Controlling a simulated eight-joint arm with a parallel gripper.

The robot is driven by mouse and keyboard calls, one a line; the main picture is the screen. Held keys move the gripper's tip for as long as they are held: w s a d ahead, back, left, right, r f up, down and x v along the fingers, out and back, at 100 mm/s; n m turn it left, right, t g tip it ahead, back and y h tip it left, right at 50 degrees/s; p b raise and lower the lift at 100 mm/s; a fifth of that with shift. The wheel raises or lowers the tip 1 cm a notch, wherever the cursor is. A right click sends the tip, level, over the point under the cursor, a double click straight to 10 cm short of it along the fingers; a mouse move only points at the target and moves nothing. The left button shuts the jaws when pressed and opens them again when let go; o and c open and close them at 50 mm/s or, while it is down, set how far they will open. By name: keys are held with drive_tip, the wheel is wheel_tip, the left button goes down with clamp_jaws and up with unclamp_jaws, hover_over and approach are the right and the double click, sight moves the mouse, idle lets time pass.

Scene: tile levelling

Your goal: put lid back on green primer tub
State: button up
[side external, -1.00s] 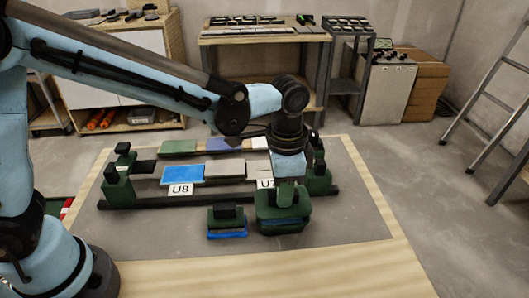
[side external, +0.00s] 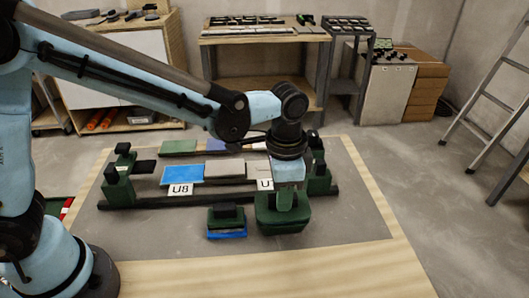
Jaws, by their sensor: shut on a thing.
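The green tub (side external: 284,221) stands on the grey mat, right of the middle of the work area. My gripper (side external: 288,198) points down over it and is shut on a green piece at the tub's top, which I take to be the lid (side external: 288,203). The fingers and the tub's top overlap in this view. I cannot tell whether the lid is fully seated or just above the rim.
A smaller green block with a dark top (side external: 226,216) stands on a blue base just left of the tub. Behind is a dark frame with green end posts (side external: 118,186), holding a blue tile (side external: 182,174) and grey tiles. The mat's front right is clear.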

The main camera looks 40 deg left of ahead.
drive_tip(key=shift+f, duration=0.7)
idle(0.9)
drive_tip(key=o, duration=1.4)
drive_tip(key=shift+r, duration=0.1)
drive_tip(key=shift+r, duration=3.4)
drive_tip(key=s+a+n+t, duration=0.3)
drive_tip(key=s+a+n, duration=0.1)
drive_tip(key=a, duration=0.5)
drive_tip(key=s+a+r+n+t, duration=0.1)
drive_tip(key=s+a+n+t, duration=0.3)
drive_tip(key=a, duration=0.5)
drive_tip(key=shift+a+r+n, duration=0.2)
drive_tip(key=shift+r+n, duration=0.1)
drive_tip(key=shift+n, duration=0.2)
